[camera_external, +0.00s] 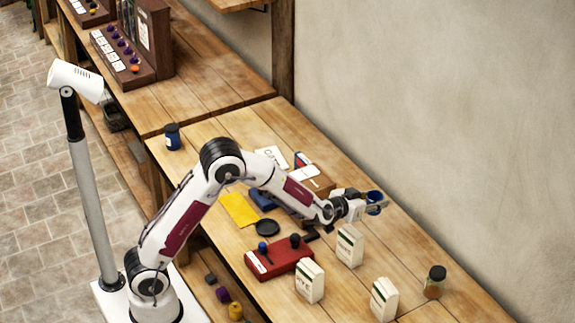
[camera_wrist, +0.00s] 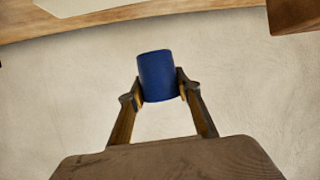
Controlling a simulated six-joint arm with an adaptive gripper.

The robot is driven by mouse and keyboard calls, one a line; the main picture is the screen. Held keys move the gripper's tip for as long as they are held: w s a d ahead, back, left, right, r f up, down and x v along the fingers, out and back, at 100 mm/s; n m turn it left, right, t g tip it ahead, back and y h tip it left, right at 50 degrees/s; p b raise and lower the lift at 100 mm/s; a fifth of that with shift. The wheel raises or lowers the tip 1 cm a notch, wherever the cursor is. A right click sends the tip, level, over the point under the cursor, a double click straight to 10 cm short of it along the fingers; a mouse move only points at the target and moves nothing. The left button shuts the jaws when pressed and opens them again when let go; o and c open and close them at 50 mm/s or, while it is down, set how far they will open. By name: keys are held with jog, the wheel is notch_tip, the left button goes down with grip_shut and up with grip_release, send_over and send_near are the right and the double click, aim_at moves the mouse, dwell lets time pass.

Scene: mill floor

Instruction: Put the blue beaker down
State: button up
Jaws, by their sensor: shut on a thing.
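The blue beaker (camera_wrist: 156,75) is between the two fingers of my gripper (camera_wrist: 160,95) in the wrist view, with a finger pressed on each side. In the external view my gripper (camera_external: 372,206) reaches out to the right, over the far side of the wooden table (camera_external: 222,126). The blue beaker (camera_external: 374,197) shows there at the fingertips, partly hidden by them. It looks held above the table, but its exact height is hard to tell.
White cartons (camera_external: 349,246), (camera_external: 310,281) and (camera_external: 384,299) stand on the table near my gripper. A dark-lidded jar (camera_external: 434,283) is at the right. A red box with knobs (camera_external: 279,257), a black dish (camera_external: 267,227) and a yellow sheet (camera_external: 239,210) lie left of it. The wall (camera_external: 430,110) is close behind.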

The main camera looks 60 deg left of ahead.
jog(key=w+d+f+n+y, duration=0.1)
jog(key=w+d+f, duration=0.1)
jog(key=d, duration=0.3)
jog(key=w+d+f+n+y, duration=0.1)
jog(key=w+d+f, duration=0.1)
jog(key=d+f, duration=0.2)
jog(key=shift+w+d+f+g, duration=0.15)
jog(key=shift+w+d+g, duration=0.15)
jog(key=shift+d, duration=0.5)
jog(key=shift+f, duration=0.2)
jog(key=shift+f, duration=3.2)
jog(key=shift+s+f, duration=0.1)
jog(key=shift+f, duration=0.55)
jog(key=o, duration=1.2)
jog(key=shift+f, duration=0.1)
jog(key=shift+o, duration=0.2)
